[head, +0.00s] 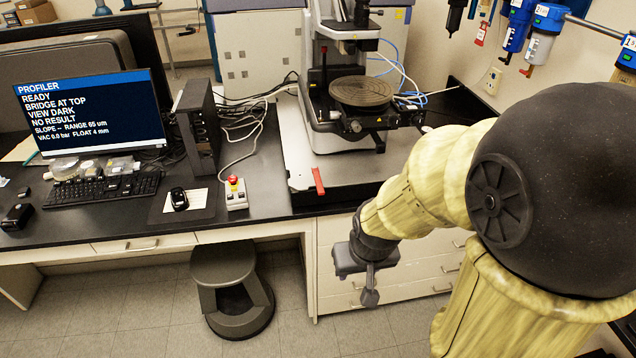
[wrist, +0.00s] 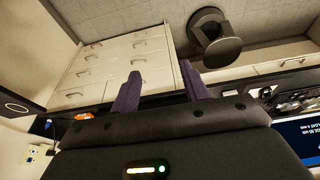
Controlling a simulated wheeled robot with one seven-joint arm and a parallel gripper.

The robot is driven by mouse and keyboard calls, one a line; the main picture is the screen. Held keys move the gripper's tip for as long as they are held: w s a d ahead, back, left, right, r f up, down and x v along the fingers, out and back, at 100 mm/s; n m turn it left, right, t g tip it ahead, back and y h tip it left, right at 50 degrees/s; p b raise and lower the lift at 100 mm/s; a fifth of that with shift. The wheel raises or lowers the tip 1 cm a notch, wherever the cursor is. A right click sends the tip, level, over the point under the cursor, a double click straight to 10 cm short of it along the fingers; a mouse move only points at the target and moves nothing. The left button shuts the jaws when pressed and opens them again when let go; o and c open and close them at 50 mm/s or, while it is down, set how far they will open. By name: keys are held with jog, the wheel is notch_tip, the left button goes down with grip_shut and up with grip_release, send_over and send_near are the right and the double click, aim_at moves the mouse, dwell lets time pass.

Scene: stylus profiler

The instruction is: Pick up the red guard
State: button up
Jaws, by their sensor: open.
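The red guard (head: 318,181) is a small, thin red strip in the head view. It lies at the front edge of the profiler's base plate, near the bench's front edge. My gripper (head: 362,277) hangs in front of the drawers, below the bench top. It is to the right of the guard, lower than it and apart from it. In the wrist view the two dark fingers of my gripper (wrist: 160,88) are spread with nothing between them. I cannot make out the guard in the wrist view.
The profiler's round stage (head: 361,92) stands behind the guard. A control box with a red button (head: 235,190) sits to the left on the bench. A dark stool (head: 232,290) stands on the floor. White drawers (head: 335,235) are under the bench.

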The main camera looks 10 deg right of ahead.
jog(key=w+f+t+b, duration=0.7)
jog(key=w+f+b, duration=0.1)
jog(key=w, duration=0.3)
jog(key=w+f+t+b, duration=0.7)
jog(key=w+b, duration=0.4)
jog(key=shift+w+a+f+t, duration=0.15)
jog(key=shift+w+f+t, duration=0.1)
jog(key=shift+f+t, duration=0.15)
jog(key=shift+w, duration=0.1)
